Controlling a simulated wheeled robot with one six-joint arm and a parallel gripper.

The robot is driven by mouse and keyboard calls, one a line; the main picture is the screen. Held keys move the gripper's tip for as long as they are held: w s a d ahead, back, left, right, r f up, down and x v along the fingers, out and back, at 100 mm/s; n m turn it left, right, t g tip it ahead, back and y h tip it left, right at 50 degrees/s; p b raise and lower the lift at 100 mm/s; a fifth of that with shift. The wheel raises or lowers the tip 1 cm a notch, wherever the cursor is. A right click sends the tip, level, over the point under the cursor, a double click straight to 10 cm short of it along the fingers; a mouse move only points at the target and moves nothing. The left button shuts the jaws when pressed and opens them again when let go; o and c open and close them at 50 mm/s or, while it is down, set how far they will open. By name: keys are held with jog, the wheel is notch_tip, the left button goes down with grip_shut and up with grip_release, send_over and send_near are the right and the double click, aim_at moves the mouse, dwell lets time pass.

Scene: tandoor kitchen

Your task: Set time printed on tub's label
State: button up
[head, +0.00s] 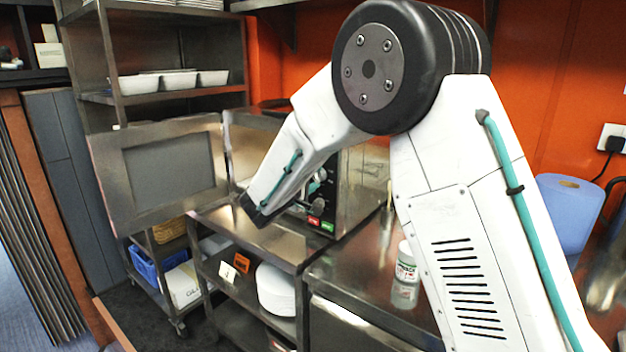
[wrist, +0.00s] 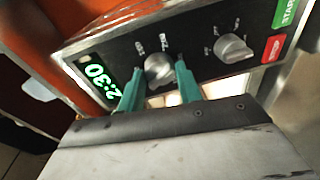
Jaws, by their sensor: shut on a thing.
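A steel microwave (head: 362,185) stands on the metal counter with its door (head: 168,178) swung wide open to the left. In the wrist view its panel has a lit green display (wrist: 97,82) that reads 2:30, a grey left knob (wrist: 158,72) and a second grey knob (wrist: 233,48). My gripper (wrist: 160,68) has its teal fingers on either side of the left knob, shut on it.
Green START (wrist: 286,12) and red STOP (wrist: 272,49) buttons are close to the second knob. A white bottle (head: 406,262) and a blue paper roll (head: 568,215) stand on the right counter. A steel rack (head: 115,60) with white dishes stands behind the open door.

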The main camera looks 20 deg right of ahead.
jog(key=o, duration=1)
jog(key=v, duration=0.8)
